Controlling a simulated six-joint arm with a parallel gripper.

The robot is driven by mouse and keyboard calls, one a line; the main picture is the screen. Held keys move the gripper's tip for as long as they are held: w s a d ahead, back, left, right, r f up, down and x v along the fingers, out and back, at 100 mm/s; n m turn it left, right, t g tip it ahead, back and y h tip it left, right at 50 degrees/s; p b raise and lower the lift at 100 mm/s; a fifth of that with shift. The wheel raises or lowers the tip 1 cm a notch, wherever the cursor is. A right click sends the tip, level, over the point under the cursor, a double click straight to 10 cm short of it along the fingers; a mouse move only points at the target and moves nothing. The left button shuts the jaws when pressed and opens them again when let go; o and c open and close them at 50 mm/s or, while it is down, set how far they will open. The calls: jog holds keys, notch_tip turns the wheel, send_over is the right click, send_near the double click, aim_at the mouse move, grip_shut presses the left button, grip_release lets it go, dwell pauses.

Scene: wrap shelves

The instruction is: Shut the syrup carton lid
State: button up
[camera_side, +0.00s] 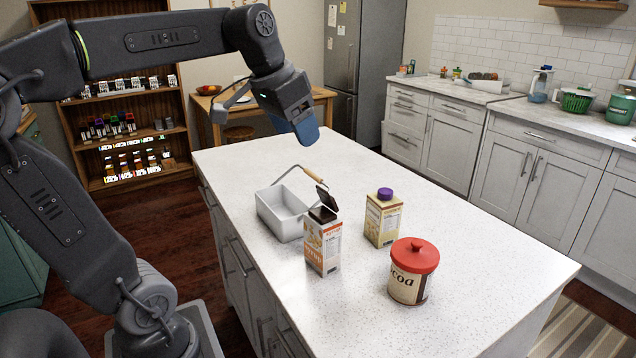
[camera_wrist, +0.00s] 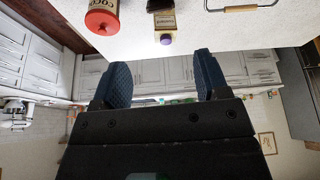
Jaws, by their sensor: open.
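The syrup carton (camera_side: 323,250), white and orange, stands upright on the island counter in the side view. Its dark brown lid (camera_side: 327,198) is open and stands up at a tilt above the carton top. A dark patch at the top edge of the wrist view may be this lid, but it is cut off. My gripper (camera_side: 305,135) is in the air behind and above the carton, apart from it. In the wrist view my gripper (camera_wrist: 162,78) has its two blue fingers spread wide with nothing between them.
A grey metal bin (camera_side: 275,222) with a raised wooden-grip handle (camera_side: 312,174) stands left of and behind the carton. A carton with a purple cap (camera_side: 383,222) stands to its right. A red-lidded cocoa canister (camera_side: 408,285) is front right. The counter's far part is clear.

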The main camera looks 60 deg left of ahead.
send_over(328, 206)
jog(key=s, duration=0.2)
notch_tip(328, 206, down, 13)
jog(key=shift+r, duration=0.2)
jog(key=shift+c, duration=0.4)
jog(key=c, duration=0.8)
jog(key=shift+s+d+f+t, duration=0.15)
jog(key=shift+s+f+t, duration=0.15)
jog(key=shift+s+t, duration=0.45)
jog(key=shift+c, duration=0.3)
jog(key=shift+s+d+f+t, duration=0.15)
jog(key=shift+f+t, duration=0.1)
jog(key=shift+t, duration=0.9)
jog(key=shift+s+f+t, duration=0.15)
jog(key=shift+t, duration=0.15)
jog(key=shift+y, duration=0.3)
jog(key=o, duration=0.9)
jog(key=shift+o, duration=0.2)
